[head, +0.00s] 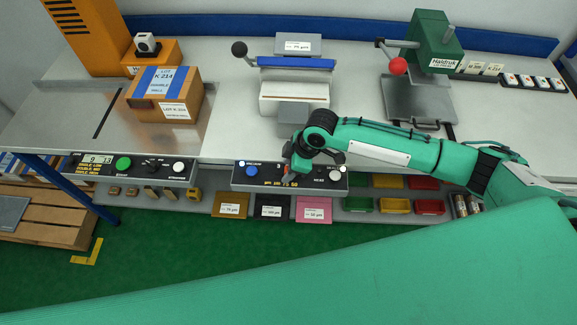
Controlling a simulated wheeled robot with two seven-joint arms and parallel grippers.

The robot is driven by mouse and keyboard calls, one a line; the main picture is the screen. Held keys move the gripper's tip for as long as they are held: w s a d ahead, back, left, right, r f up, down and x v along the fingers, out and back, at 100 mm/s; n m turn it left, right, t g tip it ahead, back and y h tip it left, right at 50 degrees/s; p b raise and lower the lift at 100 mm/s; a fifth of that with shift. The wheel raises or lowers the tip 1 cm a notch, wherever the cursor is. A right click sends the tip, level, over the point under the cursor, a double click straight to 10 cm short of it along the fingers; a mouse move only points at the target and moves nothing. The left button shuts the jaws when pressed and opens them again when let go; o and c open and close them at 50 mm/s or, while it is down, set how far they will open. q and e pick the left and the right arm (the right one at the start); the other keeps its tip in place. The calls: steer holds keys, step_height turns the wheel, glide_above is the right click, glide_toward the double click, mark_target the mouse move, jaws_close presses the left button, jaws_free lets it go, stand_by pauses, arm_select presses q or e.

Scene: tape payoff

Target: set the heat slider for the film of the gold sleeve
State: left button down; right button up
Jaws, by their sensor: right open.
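The gold sleeve (230,197) hangs at the left of three sleeves under the bench front, beside a black one (273,199) and a pink one (314,202). Its white label is small; the thickness looks like 75 µm, but I cannot read it surely. The dark heat panel (242,182) has a blue button (252,171), a white button and a printed scale that seems to read µm 100 75 50. My right gripper (289,174) is open at the middle of this panel, over the scale. It hides the slider knob, so its setting and any contact are unclear. My left gripper is not in view.
A sealing device (295,90) stands behind the panel. A green press (433,42) with a red knob stands at right. A taped carton (165,95) and another control panel (130,167) are at left. Coloured bins (395,206) sit below the bench.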

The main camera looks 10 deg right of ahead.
steer(key=b+v, duration=0.2)
steer(key=v, duration=1.1)
steer(key=shift+d+r, duration=0.15)
steer(key=shift+r, duration=0.05)
steer(key=shift+s, duration=0.1)
